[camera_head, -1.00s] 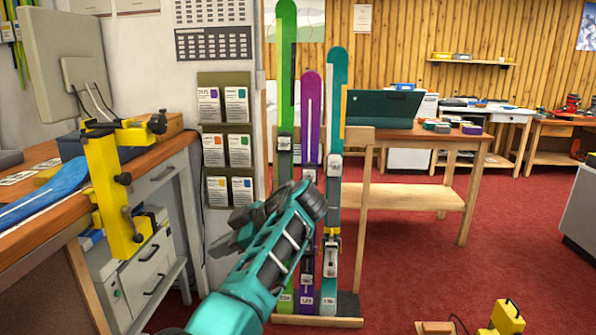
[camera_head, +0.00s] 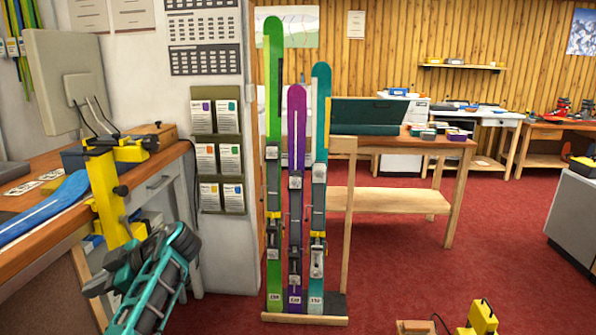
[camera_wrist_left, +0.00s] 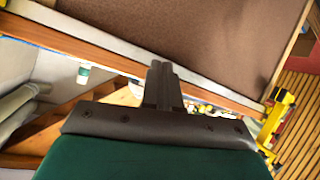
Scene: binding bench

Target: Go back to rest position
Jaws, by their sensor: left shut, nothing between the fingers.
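My left gripper (camera_head: 100,284) is low at the left in the head view, in front of the bench, with its teal and dark arm reaching up from the bottom edge. It holds nothing. In the left wrist view its two dark fingers (camera_wrist_left: 162,72) are together with no gap and nothing between them. In the head view a yellow clamp (camera_head: 105,190) on the bench edge stands just above and behind the arm. My right gripper is in neither view.
A wooden rack (camera_head: 342,220) holds green (camera_head: 273,110), purple (camera_head: 296,135) and teal (camera_head: 319,120) skis upright. The wooden workbench (camera_head: 150,160) is at left, with a blue ski (camera_head: 45,208) on it. A yellow device (camera_head: 482,318) is at lower right. Red floor (camera_head: 420,270) is clear beyond the rack.

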